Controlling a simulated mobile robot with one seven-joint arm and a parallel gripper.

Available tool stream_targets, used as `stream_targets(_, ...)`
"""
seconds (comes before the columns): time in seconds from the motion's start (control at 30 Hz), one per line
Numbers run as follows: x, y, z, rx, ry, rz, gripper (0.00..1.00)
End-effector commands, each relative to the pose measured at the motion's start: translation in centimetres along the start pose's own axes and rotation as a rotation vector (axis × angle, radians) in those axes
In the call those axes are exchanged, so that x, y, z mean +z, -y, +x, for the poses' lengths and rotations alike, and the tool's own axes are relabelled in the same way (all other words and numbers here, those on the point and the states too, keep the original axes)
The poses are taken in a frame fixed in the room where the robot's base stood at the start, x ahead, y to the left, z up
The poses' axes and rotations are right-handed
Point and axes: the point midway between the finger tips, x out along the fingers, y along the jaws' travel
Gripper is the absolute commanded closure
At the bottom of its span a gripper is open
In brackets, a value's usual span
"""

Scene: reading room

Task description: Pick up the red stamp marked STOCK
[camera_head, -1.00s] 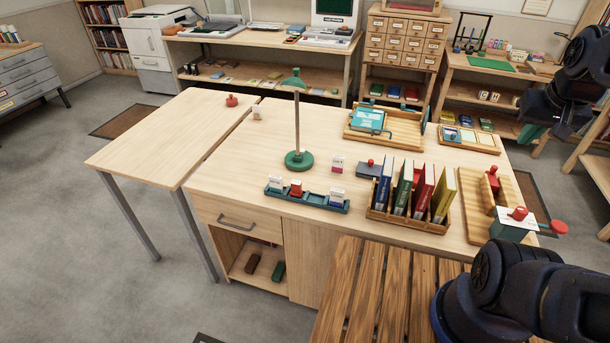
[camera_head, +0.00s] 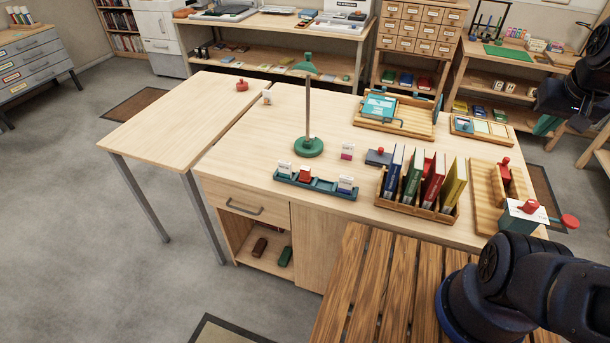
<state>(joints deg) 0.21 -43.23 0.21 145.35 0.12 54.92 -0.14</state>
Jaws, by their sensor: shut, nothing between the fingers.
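I cannot read STOCK on any stamp at this size. Several red pieces could be it: a red-knobbed stamp (camera_head: 241,85) on the left table, a red block (camera_head: 305,174) in the teal rack, a small red-and-white piece (camera_head: 347,152) behind the rack, and a red-handled stamp (camera_head: 505,170) in the wooden tray at right. My gripper (camera_head: 548,124) shows at the upper right, dark with a green tip. It is shut and empty, held away from all of these, to the right of the desk.
The teal rack (camera_head: 325,188) and a book holder (camera_head: 416,208) stand along the desk's front. A green stand (camera_head: 308,147) rises mid-desk. A green box (camera_head: 522,216) with red knobs is at the right corner. A slatted wooden surface (camera_head: 372,285) lies in front. The left table is mostly bare.

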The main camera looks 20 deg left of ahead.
Motion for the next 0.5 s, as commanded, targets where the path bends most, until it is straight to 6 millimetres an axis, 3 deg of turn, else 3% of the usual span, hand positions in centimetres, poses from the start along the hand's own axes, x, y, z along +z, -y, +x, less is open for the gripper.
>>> stream_targets(0.17,0.00,0.00,0.00,0.000,0.000,0.000,1.00)
stream_targets(0.43,0.00,0.00,0.00,0.000,0.000,0.000,0.51)
stream_targets(0.5,0.00,0.00,0.00,0.000,0.000,0.000,0.49)
